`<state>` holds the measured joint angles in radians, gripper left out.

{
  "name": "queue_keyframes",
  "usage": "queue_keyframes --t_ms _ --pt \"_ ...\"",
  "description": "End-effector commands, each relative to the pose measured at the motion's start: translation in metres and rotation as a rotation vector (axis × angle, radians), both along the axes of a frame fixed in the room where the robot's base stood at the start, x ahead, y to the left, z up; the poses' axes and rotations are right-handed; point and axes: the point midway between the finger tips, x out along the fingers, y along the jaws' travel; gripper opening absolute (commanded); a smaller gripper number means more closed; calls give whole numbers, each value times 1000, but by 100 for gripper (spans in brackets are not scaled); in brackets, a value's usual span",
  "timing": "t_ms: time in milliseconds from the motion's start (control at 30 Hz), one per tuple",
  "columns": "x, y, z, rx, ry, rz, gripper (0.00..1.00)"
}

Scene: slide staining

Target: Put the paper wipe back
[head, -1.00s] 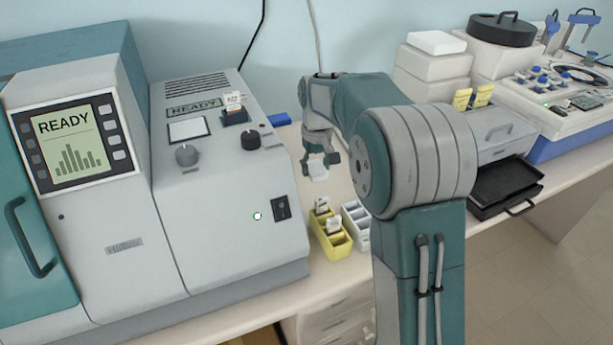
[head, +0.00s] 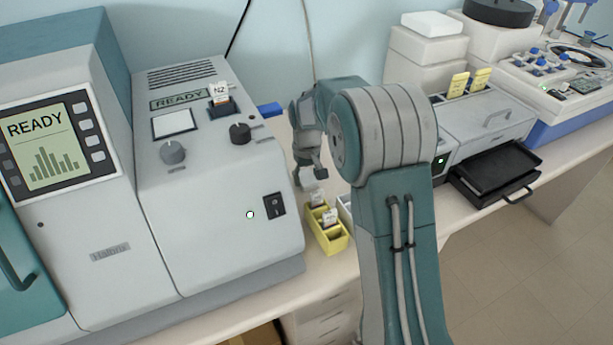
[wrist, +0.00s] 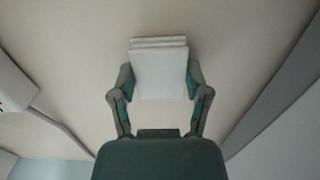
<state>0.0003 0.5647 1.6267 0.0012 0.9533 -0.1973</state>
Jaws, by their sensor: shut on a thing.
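My gripper (wrist: 159,90) is shut on a white folded paper wipe (wrist: 160,80). The wipe sits between the two fingers, with layered edges showing at its far side. In the head view my gripper (head: 311,176) hangs above the bench, right of the grey machine and behind the yellow slide rack (head: 327,241). The wipe is small and hard to make out there. In the wrist view a plain pale surface lies beyond the wipe, and I cannot judge the gap to it.
The grey READY machine (head: 225,185) stands close on the left. A pale rack (head: 345,208) is mostly hidden behind my arm. A blue item (head: 269,109) lies behind the gripper. Black trays (head: 497,182) and a grey box (head: 487,125) with yellow tabs stand on the right.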

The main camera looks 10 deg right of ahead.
Motion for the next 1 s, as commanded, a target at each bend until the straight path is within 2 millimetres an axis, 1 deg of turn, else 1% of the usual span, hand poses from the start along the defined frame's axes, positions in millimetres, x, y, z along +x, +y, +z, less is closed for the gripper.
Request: queue_keyframes --t_ms 333,367,400,433,833,933,1000 --pt "0 0 -4 0 -1 0 17" --pt "0 0 -3 0 -2 0 75" --pt "0 0 -3 0 -2 0 93" --pt "0 0 -3 0 -2 0 96" --pt "0 0 -2 0 -2 0 96" --pt "1 0 4 0 -3 0 96" --pt "1 0 14 0 -6 0 96"
